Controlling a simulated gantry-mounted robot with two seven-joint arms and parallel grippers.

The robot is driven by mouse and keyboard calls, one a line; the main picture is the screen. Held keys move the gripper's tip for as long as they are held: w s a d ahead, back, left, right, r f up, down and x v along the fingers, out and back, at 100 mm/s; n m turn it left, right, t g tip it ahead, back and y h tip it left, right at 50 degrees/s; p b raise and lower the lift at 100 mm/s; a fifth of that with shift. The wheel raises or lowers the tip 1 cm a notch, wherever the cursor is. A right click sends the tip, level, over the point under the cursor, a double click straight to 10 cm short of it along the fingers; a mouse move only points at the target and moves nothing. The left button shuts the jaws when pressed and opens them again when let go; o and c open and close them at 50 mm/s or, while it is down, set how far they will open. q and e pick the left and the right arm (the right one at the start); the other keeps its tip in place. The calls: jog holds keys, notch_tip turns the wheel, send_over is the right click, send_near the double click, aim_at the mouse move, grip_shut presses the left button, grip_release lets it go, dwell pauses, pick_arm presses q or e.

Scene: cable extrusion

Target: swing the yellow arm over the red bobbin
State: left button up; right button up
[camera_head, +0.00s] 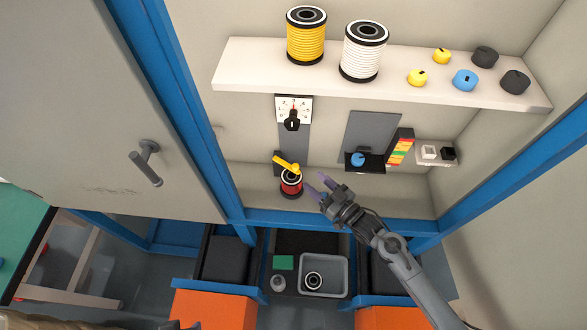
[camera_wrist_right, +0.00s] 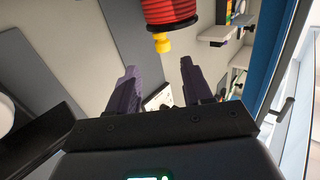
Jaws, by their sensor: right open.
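The red bobbin (camera_head: 291,186), with black rims, stands upright on the lower ledge of the cabinet. The yellow arm (camera_head: 284,164) reaches from a dark bracket on its left, and its rounded end overlaps the bobbin's top in the head view. In the right wrist view, the yellow end (camera_wrist_right: 161,44) lines up with the end of the red bobbin (camera_wrist_right: 171,12); I cannot tell whether they touch. My right gripper (camera_head: 323,187) is open and empty, just right of the bobbin, with purple fingertips; its fingers (camera_wrist_right: 160,84) also show in the wrist view. My left gripper is out of view.
A dial (camera_head: 292,113) is above the yellow arm. A grey panel with a blue knob (camera_head: 358,159) is right of it. The upper shelf (camera_head: 250,75) holds yellow and white spools and several knobs. A grey bin (camera_head: 335,283) sits below. A door with a handle (camera_head: 147,165) is at left.

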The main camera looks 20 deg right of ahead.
aim_at(298, 169)
jog(key=x, duration=0.7)
jog(key=b+x, duration=0.1)
jog(key=x, duration=0.2)
jog(key=shift+w+a, duration=0.25)
jog(key=shift+a, duration=0.2)
grip_shut()
